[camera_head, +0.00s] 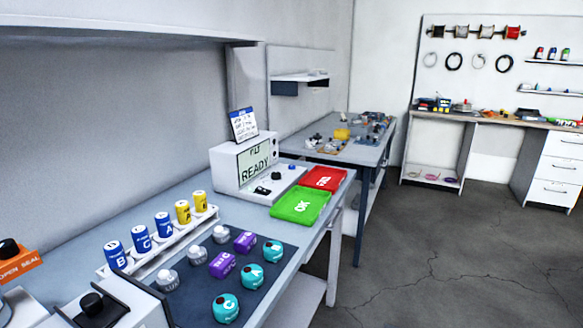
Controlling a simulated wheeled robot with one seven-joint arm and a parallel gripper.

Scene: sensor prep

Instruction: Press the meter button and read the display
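The meter (226,172) is a white box standing on the grey-blue bench against the left wall. Its display (255,163) faces the front and reads "READY", with a smaller line above it that I cannot read well. A low ledge in front of the display carries a dark button (262,190) and a dark round knob (276,176). I cannot tell for sure which of these is the meter button. A small white and blue card (243,125) stands on top of the meter. My gripper is not in this view.
A green "OK" tray (301,206) and a red tray (324,179) lie right of the meter, both empty. Nearer stand a rack of blue and yellow cans (164,225) and a dark mat (245,296) with teal, purple and silver parts. Floor to the right (440,260) is clear.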

